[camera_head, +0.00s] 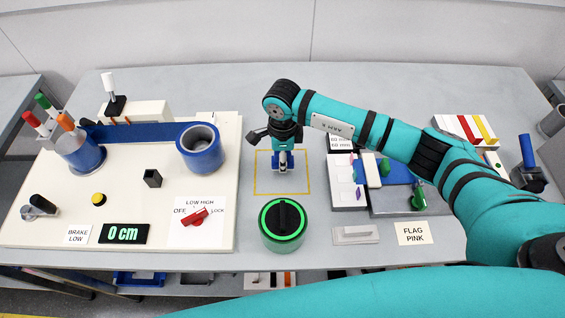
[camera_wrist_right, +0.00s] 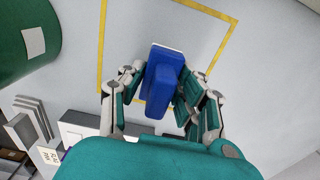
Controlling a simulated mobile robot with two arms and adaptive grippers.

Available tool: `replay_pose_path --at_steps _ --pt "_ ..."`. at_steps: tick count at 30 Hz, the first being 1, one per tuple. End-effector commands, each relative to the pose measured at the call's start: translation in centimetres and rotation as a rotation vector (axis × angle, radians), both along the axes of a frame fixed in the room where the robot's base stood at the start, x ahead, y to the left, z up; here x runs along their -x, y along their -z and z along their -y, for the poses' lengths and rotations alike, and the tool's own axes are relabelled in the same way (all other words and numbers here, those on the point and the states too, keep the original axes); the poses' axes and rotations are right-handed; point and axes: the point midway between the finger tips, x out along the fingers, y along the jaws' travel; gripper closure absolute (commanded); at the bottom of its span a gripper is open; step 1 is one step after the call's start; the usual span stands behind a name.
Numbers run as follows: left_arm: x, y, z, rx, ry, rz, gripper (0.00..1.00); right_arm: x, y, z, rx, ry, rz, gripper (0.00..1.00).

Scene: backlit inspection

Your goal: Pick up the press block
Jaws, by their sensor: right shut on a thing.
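The press block (camera_wrist_right: 165,82) is blue with a pale strip along one end. In the right wrist view it sits between the fingers of my right gripper (camera_wrist_right: 160,88), which are shut on it from both sides. In the head view my right gripper (camera_head: 283,160) points down inside the yellow outline on the table, with a bit of the blue block (camera_head: 283,160) showing between the fingers. The gripper hides much of the block there. I cannot tell whether the block touches the table. My left gripper is not in view.
A green-rimmed canister (camera_head: 283,222) stands just in front of the yellow outline (camera_head: 256,193). A white panel (camera_head: 120,205) with a blue cup (camera_head: 200,148) and a red switch lies left. Trays with small parts and a FLAG PINK card (camera_head: 413,233) lie right.

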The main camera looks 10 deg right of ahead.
Motion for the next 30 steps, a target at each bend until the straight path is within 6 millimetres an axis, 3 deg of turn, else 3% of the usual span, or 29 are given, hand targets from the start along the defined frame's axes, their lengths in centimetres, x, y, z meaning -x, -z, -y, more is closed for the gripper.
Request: replay_pose_path --at_steps 3,15,21,30 --pt "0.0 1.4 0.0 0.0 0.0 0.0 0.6 -0.1 -1.6 0.0 -0.001 -0.003 0.005 1.0" --pt "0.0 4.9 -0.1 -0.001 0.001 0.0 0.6 4.3 -2.1 -9.0 -0.004 -0.008 0.003 1.0" --pt "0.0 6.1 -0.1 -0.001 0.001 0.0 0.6 6.0 -2.7 -12.4 -0.002 -0.005 0.002 1.0" --pt "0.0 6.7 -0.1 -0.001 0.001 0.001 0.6 7.0 -3.1 -14.3 0.0 -0.001 0.001 1.0"
